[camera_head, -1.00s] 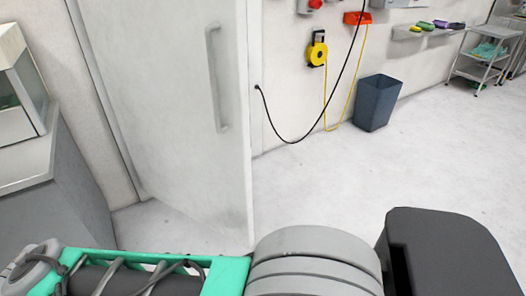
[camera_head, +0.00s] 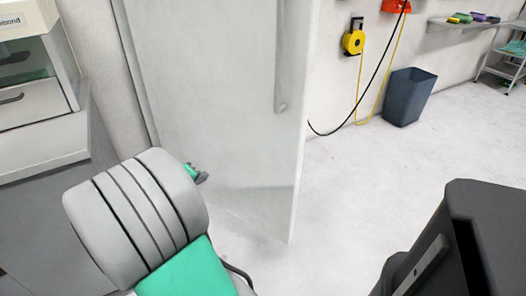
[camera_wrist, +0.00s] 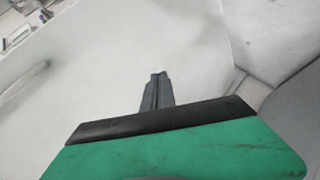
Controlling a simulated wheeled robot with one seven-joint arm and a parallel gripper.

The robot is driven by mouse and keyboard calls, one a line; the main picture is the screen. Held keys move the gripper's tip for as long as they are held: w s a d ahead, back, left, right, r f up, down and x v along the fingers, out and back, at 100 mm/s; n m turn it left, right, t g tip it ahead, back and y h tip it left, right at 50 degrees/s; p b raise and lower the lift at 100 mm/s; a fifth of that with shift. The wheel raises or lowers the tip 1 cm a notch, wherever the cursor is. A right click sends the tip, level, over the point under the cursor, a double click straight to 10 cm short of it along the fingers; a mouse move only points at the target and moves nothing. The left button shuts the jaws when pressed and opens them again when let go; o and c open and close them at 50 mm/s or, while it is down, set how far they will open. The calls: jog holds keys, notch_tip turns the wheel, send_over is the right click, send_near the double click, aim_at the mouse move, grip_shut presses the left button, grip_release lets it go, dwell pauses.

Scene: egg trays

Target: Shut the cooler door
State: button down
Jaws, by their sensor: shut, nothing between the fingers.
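The cooler door (camera_head: 215,90) is a tall white panel with a long vertical handle (camera_head: 280,60). It stands open, with its free edge swung out over the floor. The door face (camera_wrist: 120,50) fills much of the wrist view, with the handle (camera_wrist: 24,82) at the left. My gripper (camera_wrist: 157,78) is shut and empty, its fingers pointing at the door face. In the head view only a small part of my gripper (camera_head: 200,177) shows past my arm, in front of the door's lower left. I cannot tell whether the fingertips touch the door.
A grey cabinet (camera_head: 45,205) with a glass-fronted unit (camera_head: 30,60) on it stands left of the door. A dark bin (camera_head: 407,97), a yellow cable reel (camera_head: 354,40) and hanging cables are along the right wall. The floor right of the door is clear.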

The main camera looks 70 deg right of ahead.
jog(key=s+d+g+h+b, duration=0.2)
jog(key=s+d+h, duration=0.1)
jog(key=s+d, duration=0.35)
jog(key=n+g+h+b, duration=0.2)
jog(key=b, duration=0.1)
send_near(270, 132)
jog(key=x, duration=0.6)
jog(key=shift+d+f, duration=0.1)
jog(key=shift+f, duration=0.15)
jog(key=shift+d+r, duration=0.1)
jog(key=shift+d, duration=0.25)
jog(key=shift+h, duration=0.3)
